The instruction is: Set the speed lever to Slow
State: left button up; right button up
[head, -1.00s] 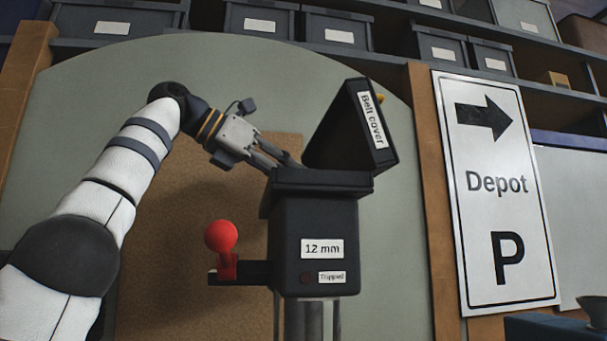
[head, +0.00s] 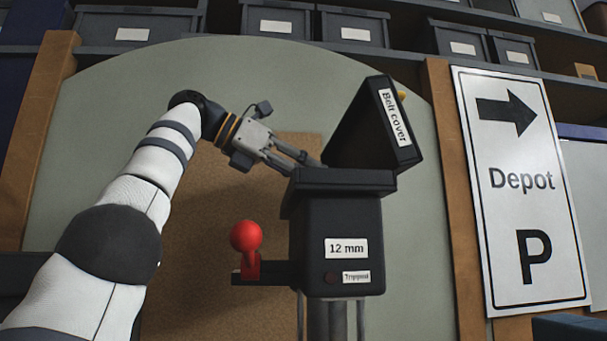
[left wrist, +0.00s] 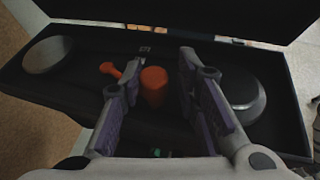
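A black drill-like machine head (head: 338,235) stands upright with its "Belt cover" lid (head: 383,120) raised. A red ball-knob lever (head: 246,238) stands on a bracket at its left side; no Slow marking is readable. My left gripper (head: 316,164) reaches into the open top from the left, its fingertips partly hidden by the rim. In the left wrist view the left gripper (left wrist: 160,65) is open. An orange-red cylinder (left wrist: 154,87) stands between and beyond the fingers; I cannot tell contact. A small red-orange knobbed piece (left wrist: 112,70) lies left of it. My right gripper is not in view.
Inside the housing are a grey pulley (left wrist: 48,54) at left and a dark pulley (left wrist: 245,96) at right. The front bears a "12 mm" label (head: 346,248) and a "Tripped" label (head: 356,277) beside a dark red lamp (head: 330,279). A Depot sign (head: 520,190) stands right.

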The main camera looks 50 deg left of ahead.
pick_arm(q)
jog(key=s+a, duration=0.4)
jog(key=s, duration=0.8)
jog(key=shift+s+a+r, duration=0.15)
jog(key=shift+a+r, duration=0.05)
jog(key=shift+a, duration=0.1)
